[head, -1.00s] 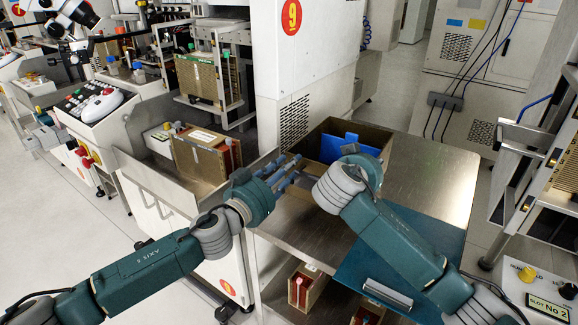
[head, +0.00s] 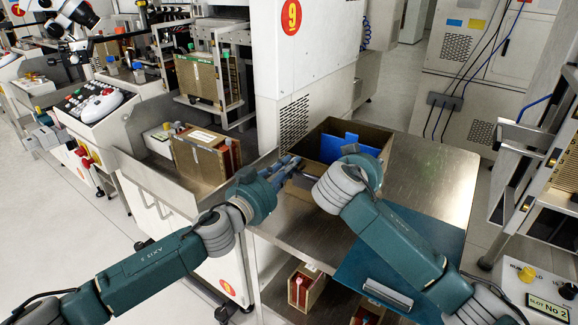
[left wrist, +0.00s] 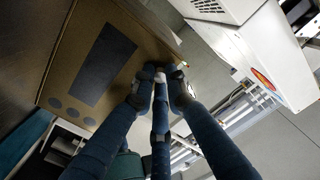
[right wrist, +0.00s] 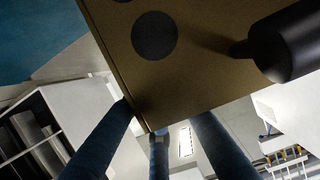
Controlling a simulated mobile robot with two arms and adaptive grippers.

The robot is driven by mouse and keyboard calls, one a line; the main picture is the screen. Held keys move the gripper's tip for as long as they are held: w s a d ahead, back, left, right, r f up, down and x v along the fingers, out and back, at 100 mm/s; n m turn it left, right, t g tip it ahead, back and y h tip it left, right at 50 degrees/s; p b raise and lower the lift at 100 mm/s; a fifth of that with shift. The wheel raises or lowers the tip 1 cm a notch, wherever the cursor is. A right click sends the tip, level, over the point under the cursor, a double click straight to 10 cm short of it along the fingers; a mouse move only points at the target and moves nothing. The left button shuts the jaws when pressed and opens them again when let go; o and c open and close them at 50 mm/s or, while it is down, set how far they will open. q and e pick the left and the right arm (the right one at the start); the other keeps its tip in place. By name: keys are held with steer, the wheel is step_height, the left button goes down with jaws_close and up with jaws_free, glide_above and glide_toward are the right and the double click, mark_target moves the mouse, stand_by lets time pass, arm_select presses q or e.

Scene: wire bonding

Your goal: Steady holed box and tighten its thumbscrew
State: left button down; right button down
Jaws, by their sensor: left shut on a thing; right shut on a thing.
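The holed box (head: 299,190) is a brown box on the metal cart, mostly hidden by my arms in the head view. In the left wrist view its brown face (left wrist: 65,72) has a dark slot and several dark round holes. The right wrist view shows brown face (right wrist: 200,75) and dark holes close up. My left gripper (head: 296,162) is shut at the box's edge, its fingertips (left wrist: 158,80) together around a small part, apparently the thumbscrew, mostly hidden. My right gripper's fingers (right wrist: 160,125) are shut on the box's edge; the head view hides them behind my wrist.
An open brown bin (head: 372,136) with a blue panel inside stands behind the holed box on the steel cart (head: 440,180). A blue mat (head: 375,262) lies at its front right. Similar boxes (head: 203,155) stand in the machine at left. The cart's right side is clear.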

arm_select(q)
steer(key=shift+m, duration=0.6)
steer(key=c, duration=1.7)
jaws_free()
steer(key=shift+c, duration=0.2)
steer(key=shift+s+a, duration=0.1)
steer(key=v, duration=1.1)
steer(key=shift+s+a, duration=0.2)
steer(key=shift+s, duration=0.15)
